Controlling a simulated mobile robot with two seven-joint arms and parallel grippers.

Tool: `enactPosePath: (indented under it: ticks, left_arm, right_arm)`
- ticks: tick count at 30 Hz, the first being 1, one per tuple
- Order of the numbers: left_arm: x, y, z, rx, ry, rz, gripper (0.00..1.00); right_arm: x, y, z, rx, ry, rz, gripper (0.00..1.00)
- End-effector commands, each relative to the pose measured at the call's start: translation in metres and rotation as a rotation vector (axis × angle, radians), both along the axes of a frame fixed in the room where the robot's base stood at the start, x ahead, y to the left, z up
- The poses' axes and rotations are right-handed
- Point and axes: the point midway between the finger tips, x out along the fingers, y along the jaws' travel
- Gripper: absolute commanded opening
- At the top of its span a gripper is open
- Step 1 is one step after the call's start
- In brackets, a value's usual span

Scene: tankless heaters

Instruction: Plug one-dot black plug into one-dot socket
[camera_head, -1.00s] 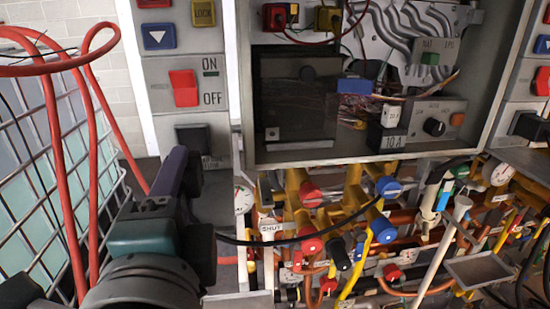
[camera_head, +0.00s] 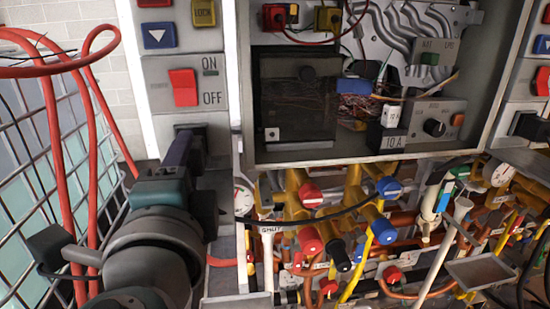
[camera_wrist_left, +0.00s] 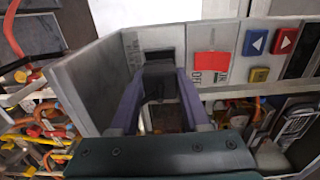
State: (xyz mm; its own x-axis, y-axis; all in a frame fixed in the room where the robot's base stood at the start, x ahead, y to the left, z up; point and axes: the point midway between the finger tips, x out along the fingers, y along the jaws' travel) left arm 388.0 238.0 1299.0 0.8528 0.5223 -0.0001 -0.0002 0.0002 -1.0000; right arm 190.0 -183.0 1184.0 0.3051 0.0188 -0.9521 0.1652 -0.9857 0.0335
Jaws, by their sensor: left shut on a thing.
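My left gripper (camera_head: 186,145) is up against the grey panel below the red ON/OFF switch. In the left wrist view its two purple fingers (camera_wrist_left: 160,90) are shut on a black plug (camera_wrist_left: 160,76). The plug is lined up with a dark socket (camera_wrist_left: 158,54) in the panel, right at its face. I cannot tell how far in it sits. In the head view the gripper mostly hides the plug and socket. A black cable (camera_head: 300,220) runs right from behind the gripper. No dot marks are readable. My right gripper is not in view.
The red switch (camera_head: 183,87) sits just above the socket. An open electrical box (camera_head: 300,150) stands to the right. Below it are crowded pipes and valves with red (camera_head: 310,194) and blue knobs. Red hoses (camera_head: 93,140) and a wire cage (camera_head: 25,190) are at left.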

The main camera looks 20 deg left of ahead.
Motion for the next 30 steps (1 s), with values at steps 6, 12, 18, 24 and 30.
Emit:
enactPosePath:
  ticks: [6, 12, 18, 24, 30]
  left_arm:
    - [0.0096, 0.0065, 0.0002, 0.001, -0.001, 0.001, 0.0]
    - [0.0115, 0.0076, 0.0006, 0.001, -0.001, 0.001, 0.0]
    - [0.0115, 0.0075, 0.0006, 0.001, -0.001, 0.001, 0.0]
    - [0.0114, 0.0073, 0.0005, 0.001, -0.001, 0.001, 0.0]
    - [0.0107, 0.0078, 0.0, -0.001, 0.0, 0.001, 0.0]
  right_arm:
    - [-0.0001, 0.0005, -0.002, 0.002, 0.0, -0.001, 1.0]
    - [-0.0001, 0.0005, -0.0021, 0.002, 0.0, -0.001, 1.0]
    - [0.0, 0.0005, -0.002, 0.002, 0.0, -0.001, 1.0]
    - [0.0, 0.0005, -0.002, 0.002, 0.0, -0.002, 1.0]
    - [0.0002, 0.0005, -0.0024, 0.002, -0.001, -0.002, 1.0]
